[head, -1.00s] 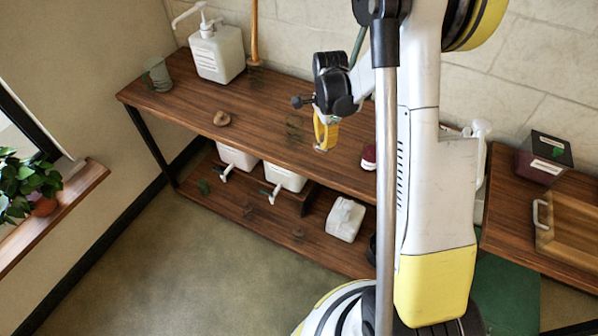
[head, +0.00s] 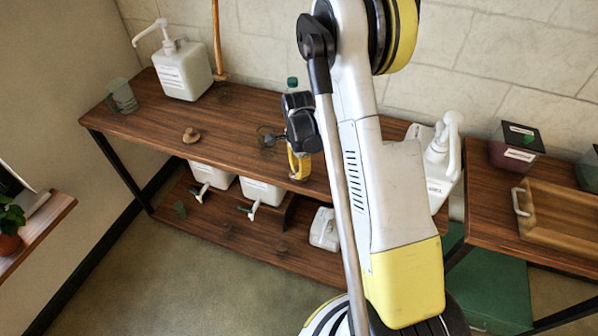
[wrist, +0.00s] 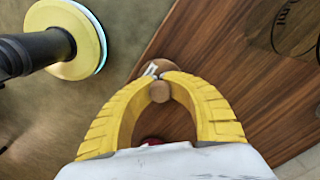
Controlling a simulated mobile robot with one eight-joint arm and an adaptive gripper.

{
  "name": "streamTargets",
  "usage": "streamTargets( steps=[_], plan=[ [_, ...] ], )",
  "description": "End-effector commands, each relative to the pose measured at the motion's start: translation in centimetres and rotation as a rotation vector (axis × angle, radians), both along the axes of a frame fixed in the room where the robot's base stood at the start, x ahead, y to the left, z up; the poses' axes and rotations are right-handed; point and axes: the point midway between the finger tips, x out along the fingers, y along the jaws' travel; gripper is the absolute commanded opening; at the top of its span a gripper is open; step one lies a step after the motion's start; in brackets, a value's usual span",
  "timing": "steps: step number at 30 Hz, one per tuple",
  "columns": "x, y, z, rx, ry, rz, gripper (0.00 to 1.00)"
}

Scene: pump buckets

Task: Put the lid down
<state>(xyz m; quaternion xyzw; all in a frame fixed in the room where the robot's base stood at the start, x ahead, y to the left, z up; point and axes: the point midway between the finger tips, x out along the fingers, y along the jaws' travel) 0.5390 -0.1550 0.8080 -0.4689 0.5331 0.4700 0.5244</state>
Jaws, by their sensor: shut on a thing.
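My gripper (head: 299,176) hangs at the front edge of the long wooden table (head: 140,118), yellow fingers pointing down. In the wrist view my gripper (wrist: 160,78) is shut on a small round brown knob (wrist: 160,92), which I take for the lid's handle. The body of the lid does not show clearly. The held knob is too small to make out in the head view. A loose brown wooden piece (head: 190,135) lies on the table to the left of my gripper.
A white pump container (head: 182,72) and a glass jug (head: 122,97) stand at the table's back left. A green-capped bottle (head: 292,83) is behind my gripper. A white dispenser (head: 437,172) stands to the right. White pump containers (head: 210,175) sit below. The table's middle is mostly clear.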

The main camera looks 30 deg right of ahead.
Motion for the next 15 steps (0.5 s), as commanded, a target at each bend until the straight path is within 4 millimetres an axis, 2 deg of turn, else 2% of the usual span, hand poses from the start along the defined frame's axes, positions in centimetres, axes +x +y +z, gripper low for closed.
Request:
streamTargets(
  steps=[1,3,4,15],
  plan=[
    [0.0,0.0,-0.25,0.0,0.0,0.0,0.08],
    [0.0,0.0,-0.13,0.0,0.0,0.0,0.3],
    [0.0,0.0,-0.13,0.0,0.0,0.0,0.35],
    [0.02,0.0,-0.16,0.0,-0.001,0.0,0.35]
  ],
)
